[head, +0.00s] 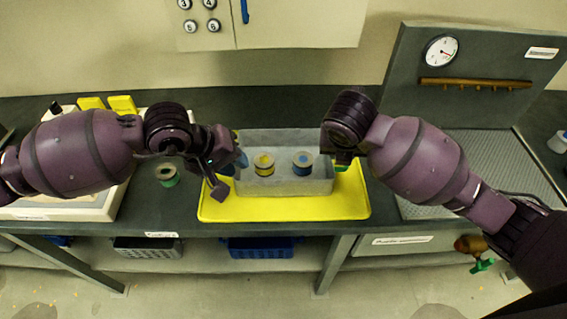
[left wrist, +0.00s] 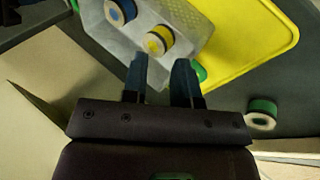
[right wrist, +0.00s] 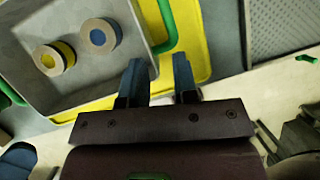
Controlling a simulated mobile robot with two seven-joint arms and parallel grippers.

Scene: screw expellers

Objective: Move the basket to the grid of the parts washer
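The grey basket (head: 290,187) rests on a yellow tray (head: 290,209) in the head view. It holds a yellow-centred spool (head: 264,164) and a blue-centred spool (head: 303,163). A green handle shows on it in the right wrist view (right wrist: 168,28). My left gripper (head: 233,165) is at the basket's left end, open; its fingers show apart in the left wrist view (left wrist: 161,80). My right gripper (head: 343,163) is at the right end, mostly hidden by its arm; its fingers are apart (right wrist: 159,80). The parts washer's grid (head: 484,160) is at the right.
A green spool (head: 168,175) stands left of the tray. The washer's raised back panel (head: 480,65) carries a gauge (head: 440,51) and a brown rail. Bins sit on the shelf below the counter. The grid surface looks clear beyond my right arm.

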